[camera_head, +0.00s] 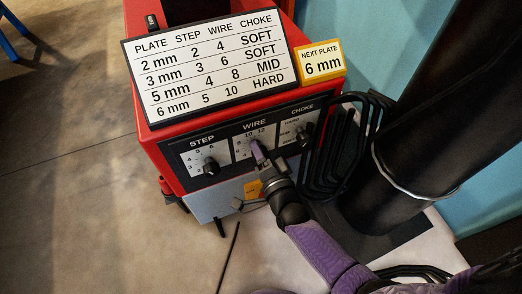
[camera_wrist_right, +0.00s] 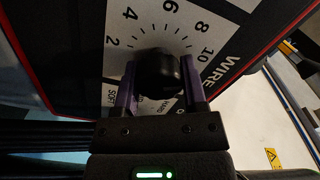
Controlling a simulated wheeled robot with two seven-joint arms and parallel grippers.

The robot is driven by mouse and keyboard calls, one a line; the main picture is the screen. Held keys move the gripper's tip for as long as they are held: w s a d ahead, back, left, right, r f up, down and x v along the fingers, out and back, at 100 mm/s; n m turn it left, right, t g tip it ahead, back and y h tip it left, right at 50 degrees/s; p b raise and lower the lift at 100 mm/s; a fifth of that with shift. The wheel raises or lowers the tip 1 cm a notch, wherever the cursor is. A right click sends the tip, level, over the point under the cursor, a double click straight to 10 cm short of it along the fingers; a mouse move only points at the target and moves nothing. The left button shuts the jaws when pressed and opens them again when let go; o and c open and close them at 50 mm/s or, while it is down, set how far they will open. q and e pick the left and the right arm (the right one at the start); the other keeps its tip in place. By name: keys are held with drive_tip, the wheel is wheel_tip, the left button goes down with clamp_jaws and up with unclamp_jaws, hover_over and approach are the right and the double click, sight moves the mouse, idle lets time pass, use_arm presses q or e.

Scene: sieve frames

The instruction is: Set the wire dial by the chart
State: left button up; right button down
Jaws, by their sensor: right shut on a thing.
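The wire dial is a black knob (camera_wrist_right: 160,75) on a white scale with 2, 4, 6, 8 and 10 visible. My right gripper (camera_wrist_right: 159,68) is shut on it, one purple finger on each side. Which mark the knob points to is unclear. In the head view my right gripper (camera_head: 259,154) covers the knob under the WIRE label. The chart (camera_head: 205,65) stands on the red machine; its 6 mm row reads step 5, wire 10, choke HARD. The yellow-edged card (camera_head: 320,61) reads NEXT PLATE 6 mm. My left gripper is out of view.
The step knob (camera_head: 211,167) is left of the wire dial, and the choke knob (camera_head: 302,135) is right of it. Black coiled cables (camera_head: 330,160) hang at the machine's right side, close to my right arm. Bare floor (camera_head: 70,200) lies to the left.

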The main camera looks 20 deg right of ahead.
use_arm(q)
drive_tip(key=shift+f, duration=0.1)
use_arm(e)
drive_tip(key=shift+f+m, duration=0.1)
drive_tip(key=shift+m, duration=0.5)
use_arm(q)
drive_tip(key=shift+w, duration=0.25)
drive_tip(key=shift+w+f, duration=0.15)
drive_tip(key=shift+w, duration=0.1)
use_arm(e)
drive_tip(key=shift+c, duration=1.2)
unclamp_jaws()
drive_tip(key=shift+o, duration=0.5)
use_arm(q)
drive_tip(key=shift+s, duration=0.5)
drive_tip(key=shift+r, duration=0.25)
use_arm(e)
drive_tip(key=shift+s, duration=0.1)
